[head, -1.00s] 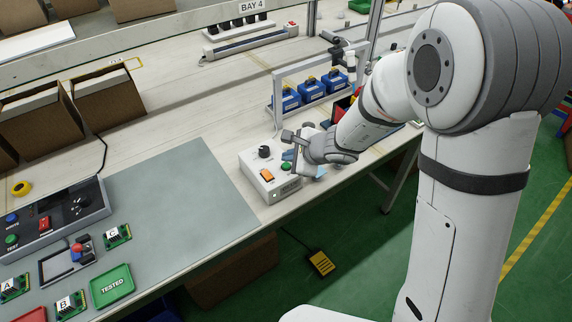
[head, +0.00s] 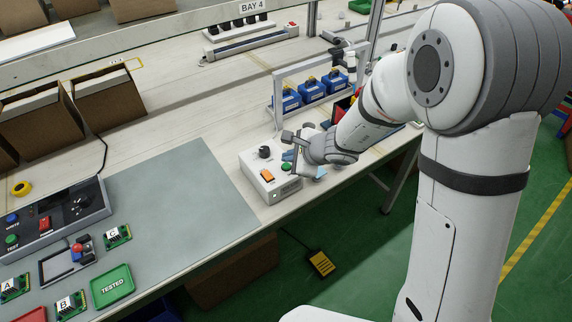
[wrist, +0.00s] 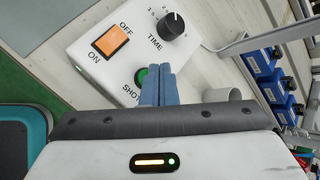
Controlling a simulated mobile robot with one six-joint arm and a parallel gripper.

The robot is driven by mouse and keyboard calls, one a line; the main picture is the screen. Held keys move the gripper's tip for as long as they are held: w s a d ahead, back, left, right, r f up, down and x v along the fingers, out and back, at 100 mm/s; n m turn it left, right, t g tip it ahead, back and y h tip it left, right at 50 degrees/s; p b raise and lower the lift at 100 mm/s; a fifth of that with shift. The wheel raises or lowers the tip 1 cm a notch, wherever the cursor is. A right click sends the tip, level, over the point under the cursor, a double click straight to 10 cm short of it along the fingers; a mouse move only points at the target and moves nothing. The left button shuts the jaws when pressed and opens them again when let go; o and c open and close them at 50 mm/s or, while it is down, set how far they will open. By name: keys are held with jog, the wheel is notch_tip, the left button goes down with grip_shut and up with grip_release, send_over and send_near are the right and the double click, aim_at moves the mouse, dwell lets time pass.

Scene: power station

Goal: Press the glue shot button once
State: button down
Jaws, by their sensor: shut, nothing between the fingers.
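The glue controller box (head: 250,163) is a white box at the bench's front edge. It carries an orange ON/OFF switch (wrist: 111,41), a black TIME knob (wrist: 172,23) and a green SHOT button (wrist: 140,76). The button also shows in the head view (head: 286,166). My gripper (wrist: 161,68) is shut and empty. Its blue fingertips are over the box right beside the green button and cover part of it in the wrist view. I cannot tell whether the tips touch the button or box.
A grey cylinder (wrist: 215,95) lies near the fingers in the wrist view. A grey mat (head: 190,190) lies left of the box, with a test unit (head: 55,215) beyond. A yellow foot pedal (head: 321,263) is on the floor.

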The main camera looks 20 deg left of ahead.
jog(key=shift+f, duration=0.15)
dwell(0.4)
jog(key=shift+d+f+b, duration=0.1)
jog(key=shift+f+b, duration=0.2)
jog(key=shift+b, duration=0.4)
jog(key=shift+f+b, duration=0.4)
jog(key=shift+b, duration=0.15)
dwell(0.4)
jog(key=shift+r, duration=0.1)
jog(key=shift+r+p, duration=0.5)
jog(key=shift+r, duration=0.2)
notch_tip(320, 180, up, 5)
jog(key=p, duration=0.3)
jog(key=shift+p, duration=0.4)
dwell(0.6)
